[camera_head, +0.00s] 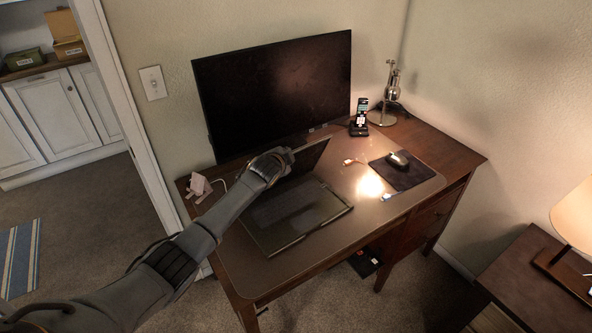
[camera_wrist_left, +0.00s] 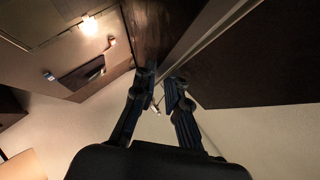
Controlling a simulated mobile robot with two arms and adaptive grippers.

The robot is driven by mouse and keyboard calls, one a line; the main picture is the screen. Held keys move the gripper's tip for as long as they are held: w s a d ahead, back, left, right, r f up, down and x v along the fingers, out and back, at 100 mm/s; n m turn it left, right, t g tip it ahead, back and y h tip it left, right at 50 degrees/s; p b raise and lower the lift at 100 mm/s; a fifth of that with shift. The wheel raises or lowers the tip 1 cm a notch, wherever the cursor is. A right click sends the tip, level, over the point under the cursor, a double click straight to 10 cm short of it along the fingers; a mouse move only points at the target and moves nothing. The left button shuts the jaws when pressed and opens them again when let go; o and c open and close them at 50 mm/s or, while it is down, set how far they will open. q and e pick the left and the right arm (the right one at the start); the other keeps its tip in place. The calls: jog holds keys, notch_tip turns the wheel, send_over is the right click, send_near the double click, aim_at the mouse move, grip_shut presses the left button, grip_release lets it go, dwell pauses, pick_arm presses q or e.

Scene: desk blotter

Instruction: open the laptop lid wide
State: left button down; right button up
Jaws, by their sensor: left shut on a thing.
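The laptop (camera_head: 296,215) sits on the desk blotter in the head view, with its dark base facing up. Its lid (camera_head: 312,157) stands raised at the back of the base, in front of the monitor. My left gripper (camera_head: 286,156) is at the upper left edge of the lid and is shut on it, hiding that corner. In the left wrist view the two fingers of my left gripper (camera_wrist_left: 160,84) are close together. A thin pale edge runs up from them. My right gripper is not in view.
A large monitor (camera_head: 275,92) stands behind the laptop. A mouse (camera_head: 398,159) on a dark pad (camera_head: 403,174), a cordless phone (camera_head: 359,118) and a lamp (camera_head: 385,100) are to the right. A small pinkish stand (camera_head: 199,187) is at left. The blotter's front right is mostly clear.

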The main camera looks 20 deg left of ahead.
pick_arm(q)
jog(key=w+a, duration=0.1)
jog(key=a+r, duration=0.1)
jog(key=w+a, duration=0.1)
jog(key=shift+w+a+r, duration=0.25)
jog(key=shift+w+r, duration=0.05)
jog(key=shift+r, duration=0.05)
jog(key=shift+s+d+r, duration=0.1)
jog(key=shift+s+d, duration=0.05)
jog(key=shift+d, duration=0.05)
dwell(0.6)
jog(key=c, duration=1.7)
grip_release()
jog(key=shift+o, duration=0.5)
jog(key=shift+s+d, duration=0.1)
jog(key=shift+s, duration=0.55)
jog(key=v, duration=1)
jog(key=shift+s+r, duration=0.3)
jog(key=shift+s, duration=0.05)
